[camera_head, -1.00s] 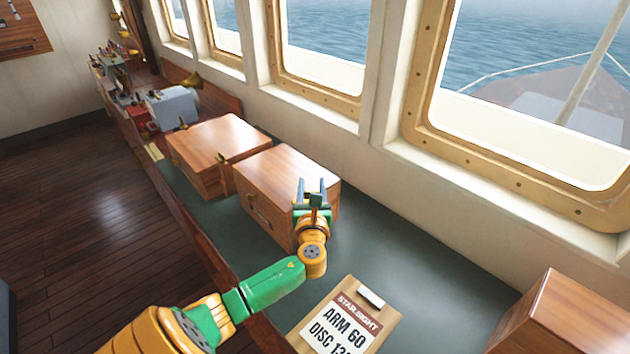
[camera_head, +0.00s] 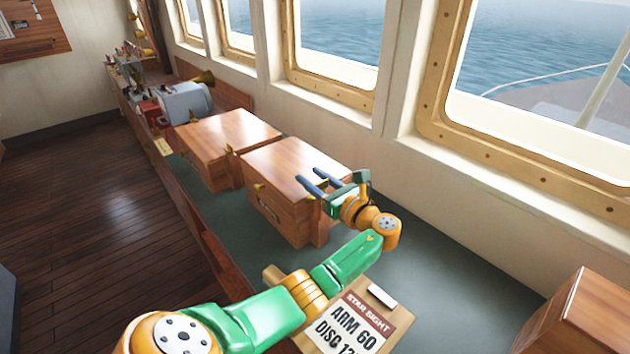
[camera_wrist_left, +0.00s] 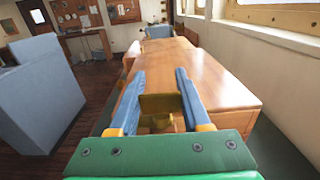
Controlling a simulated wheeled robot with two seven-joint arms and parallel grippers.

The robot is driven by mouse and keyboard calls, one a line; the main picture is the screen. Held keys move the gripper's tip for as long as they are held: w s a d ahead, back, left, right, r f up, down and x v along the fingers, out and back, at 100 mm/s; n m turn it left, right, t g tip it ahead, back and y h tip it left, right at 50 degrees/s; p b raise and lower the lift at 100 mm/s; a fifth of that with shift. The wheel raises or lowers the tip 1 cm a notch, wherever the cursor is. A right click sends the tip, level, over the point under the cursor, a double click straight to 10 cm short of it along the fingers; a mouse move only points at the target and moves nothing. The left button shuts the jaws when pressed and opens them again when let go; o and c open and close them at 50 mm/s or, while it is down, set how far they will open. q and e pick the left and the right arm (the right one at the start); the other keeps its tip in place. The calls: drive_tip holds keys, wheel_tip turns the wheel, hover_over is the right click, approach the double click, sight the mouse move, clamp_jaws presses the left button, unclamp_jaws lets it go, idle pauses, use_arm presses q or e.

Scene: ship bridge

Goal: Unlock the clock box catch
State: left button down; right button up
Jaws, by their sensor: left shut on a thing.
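A brown wooden box (camera_head: 295,165) with a brass fitting on its front left edge stands on the green counter, and its top fills the middle of the left wrist view (camera_wrist_left: 200,75). My left gripper (camera_head: 308,180) is at the box's near right end, with its fingers pointing left toward it. In the left wrist view its blue fingers (camera_wrist_left: 158,95) are on either side of a brass catch (camera_wrist_left: 160,106) at the box's near end, shut on it. My right gripper is out of view.
A second wooden box (camera_head: 225,140) stands just behind. A clipboard card (camera_head: 352,325) reading STAR SIGHT lies in front on the counter (camera_head: 455,262). Another wooden box (camera_head: 580,320) is at lower right. Windows line the wall on the right.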

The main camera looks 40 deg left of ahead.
sight(323, 186)
use_arm(q)
drive_tip(key=shift+g, duration=0.3)
drive_tip(key=shift+c, duration=1.8)
unclamp_jaws()
drive_tip(key=d, duration=0.2)
drive_tip(key=d+b, duration=0.1)
drive_tip(key=d, duration=0.2)
drive_tip(key=d+b, duration=0.1)
drive_tip(key=d, duration=0.1)
drive_tip(key=shift+s+d, duration=0.15)
drive_tip(key=shift+s, duration=0.1)
drive_tip(key=shift+a, duration=0.2)
